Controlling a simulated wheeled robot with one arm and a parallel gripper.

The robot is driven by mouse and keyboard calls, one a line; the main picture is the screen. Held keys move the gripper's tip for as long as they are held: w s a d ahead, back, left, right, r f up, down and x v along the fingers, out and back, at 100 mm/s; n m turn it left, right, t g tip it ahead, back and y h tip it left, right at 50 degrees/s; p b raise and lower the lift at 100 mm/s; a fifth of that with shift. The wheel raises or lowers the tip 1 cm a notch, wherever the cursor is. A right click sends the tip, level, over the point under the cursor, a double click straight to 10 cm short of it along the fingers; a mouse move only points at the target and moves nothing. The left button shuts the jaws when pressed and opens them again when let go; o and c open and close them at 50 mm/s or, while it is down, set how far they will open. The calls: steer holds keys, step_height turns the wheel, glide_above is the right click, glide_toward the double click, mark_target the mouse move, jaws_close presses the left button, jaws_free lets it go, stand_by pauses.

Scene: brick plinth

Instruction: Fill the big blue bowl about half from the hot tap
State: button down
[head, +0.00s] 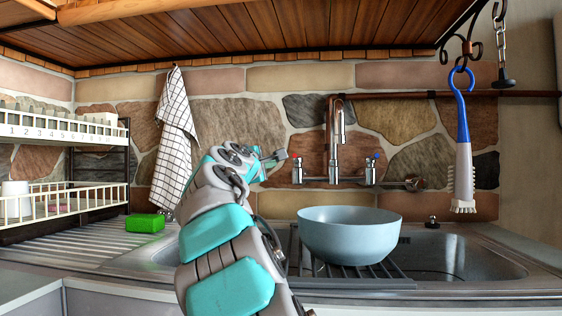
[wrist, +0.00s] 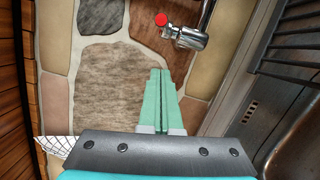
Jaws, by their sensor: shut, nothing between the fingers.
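The big blue bowl (head: 349,240) stands upright on a dark slatted rack over the sink, below the tap spout (head: 335,125). The low viewing angle hides the bottom of its inside. No water stream shows under the spout. The hot tap handle (head: 297,168) is on the left of the tap; its red cap (wrist: 161,19) shows in the wrist view. The cold handle (head: 373,168) with a blue mark is on the right. My gripper (head: 283,156) is shut and empty, just left of the hot handle. In the wrist view its fingertips (wrist: 160,72) are apart from the handle.
A blue-and-white brush (head: 463,150) hangs at the right. A checked towel (head: 175,140) hangs on the stone wall behind my arm. A green sponge (head: 145,223) lies on the drainboard beside a dish rack (head: 65,200). A wooden shelf (head: 220,30) overhangs the top.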

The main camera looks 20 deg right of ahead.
steer(key=v, duration=0.9)
steer(key=shift+r, duration=0.2)
steer(key=shift+s+a, duration=0.1)
steer(key=shift+s, duration=0.05)
stand_by(0.6)
